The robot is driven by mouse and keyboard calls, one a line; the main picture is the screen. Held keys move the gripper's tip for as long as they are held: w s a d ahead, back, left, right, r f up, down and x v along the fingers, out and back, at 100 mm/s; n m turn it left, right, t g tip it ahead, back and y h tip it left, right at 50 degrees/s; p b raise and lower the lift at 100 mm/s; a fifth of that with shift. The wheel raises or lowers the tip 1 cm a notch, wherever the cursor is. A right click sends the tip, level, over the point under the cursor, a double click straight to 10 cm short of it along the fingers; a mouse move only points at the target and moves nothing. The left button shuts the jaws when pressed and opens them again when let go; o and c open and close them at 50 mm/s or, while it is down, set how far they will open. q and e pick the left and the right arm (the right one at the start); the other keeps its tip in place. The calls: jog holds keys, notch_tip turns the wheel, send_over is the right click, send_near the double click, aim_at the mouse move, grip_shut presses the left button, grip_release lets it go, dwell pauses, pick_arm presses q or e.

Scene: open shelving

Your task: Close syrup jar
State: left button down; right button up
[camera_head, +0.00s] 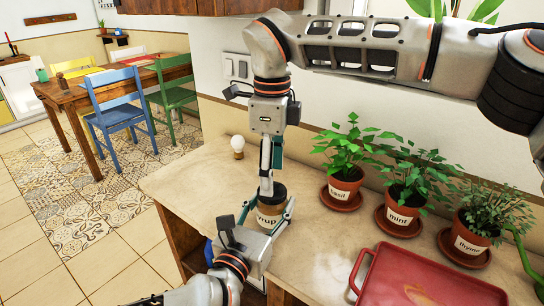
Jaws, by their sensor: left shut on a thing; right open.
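The syrup jar (267,217) stands upright on the counter, with part of its label showing. A dark round lid or rim (269,196) is at its top; I cannot tell whether the lid is seated. My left gripper (269,222) comes in from the lower left and is shut on the jar's body, a finger showing at its right side. My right gripper (267,186) points straight down from above, open, with its fingertips at the jar's top. Its fingers are seen nearly edge-on and hide part of the top.
Potted basil (342,190), mint (399,217) and thyme (467,242) stand along the wall at right. A red tray (430,280) lies at front right. A light bulb (238,142) is behind the jar. The counter (190,185) left of the jar is clear.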

jog(key=shift+f, duration=1.9)
jog(key=c, duration=1.2)
jog(key=shift+o, duration=0.2)
jog(key=shift+m, duration=0.3)
jog(key=m, duration=0.7)
jog(key=shift+m, duration=0.4)
jog(key=o, duration=1.3)
